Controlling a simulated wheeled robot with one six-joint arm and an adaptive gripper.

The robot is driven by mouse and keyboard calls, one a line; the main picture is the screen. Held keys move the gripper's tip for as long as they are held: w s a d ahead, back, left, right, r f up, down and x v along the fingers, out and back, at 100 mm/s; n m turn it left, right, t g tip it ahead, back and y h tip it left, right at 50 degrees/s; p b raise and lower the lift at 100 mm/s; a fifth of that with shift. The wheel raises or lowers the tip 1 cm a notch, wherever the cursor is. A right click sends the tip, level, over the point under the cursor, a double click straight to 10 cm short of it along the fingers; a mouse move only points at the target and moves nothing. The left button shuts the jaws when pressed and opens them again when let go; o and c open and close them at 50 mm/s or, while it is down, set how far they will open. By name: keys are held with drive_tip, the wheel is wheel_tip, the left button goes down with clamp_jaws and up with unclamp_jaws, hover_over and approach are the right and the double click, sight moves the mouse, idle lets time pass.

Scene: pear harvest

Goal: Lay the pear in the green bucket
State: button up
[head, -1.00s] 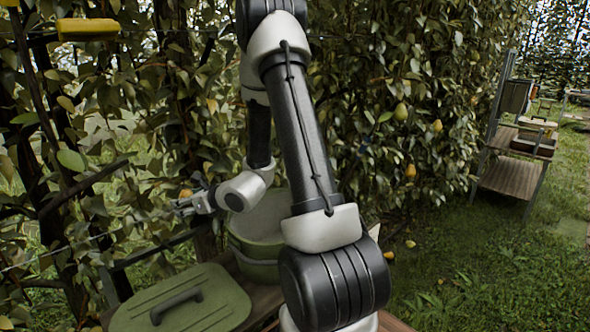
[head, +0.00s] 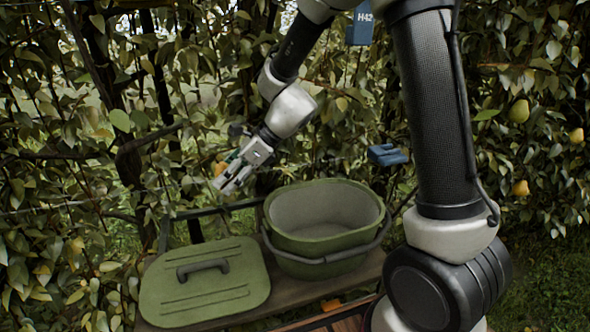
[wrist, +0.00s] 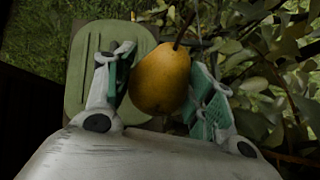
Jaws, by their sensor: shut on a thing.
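The pear (wrist: 160,80) is yellow-brown with a dark stem. In the wrist view it sits between the green-padded fingers of my gripper (wrist: 160,92), which is shut on it. In the head view my gripper (head: 232,180) is up and left of the green bucket (head: 318,252), in front of the foliage, and the pear is mostly hidden there. The green bucket is open, with a pale inside that looks empty and a dark handle around its front. The pear is apart from the bucket.
A green lid (head: 205,288) with a dark handle lies on the wooden bench (head: 345,280) left of the bucket. A blue clip-like object (head: 388,154) hangs behind the bucket. Leaves stand close behind my gripper. Several pears (head: 519,111) hang at the right.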

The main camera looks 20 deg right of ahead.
drive_tip(key=s+a+n+g+h, duration=0.2)
drive_tip(key=s+a+n+g, duration=0.1)
drive_tip(key=s+n+g, duration=0.4)
drive_tip(key=r+m+t+h, duration=0.2)
drive_tip(key=m+t+h, duration=0.4)
drive_tip(key=m, duration=2.9)
hover_over(294, 239)
drive_tip(key=s+a, duration=0.1)
drive_tip(key=s, duration=0.3)
drive_tip(key=g, duration=0.1)
drive_tip(key=shift+h, duration=0.4)
drive_tip(key=shift+s+a+f, duration=0.1)
drive_tip(key=shift+f, duration=5.45)
drive_tip(key=shift+a+f, duration=0.1)
drive_tip(key=shift+f, duration=5.4)
drive_tip(key=shift+f, duration=0.35)
drive_tip(key=o, duration=1.2)
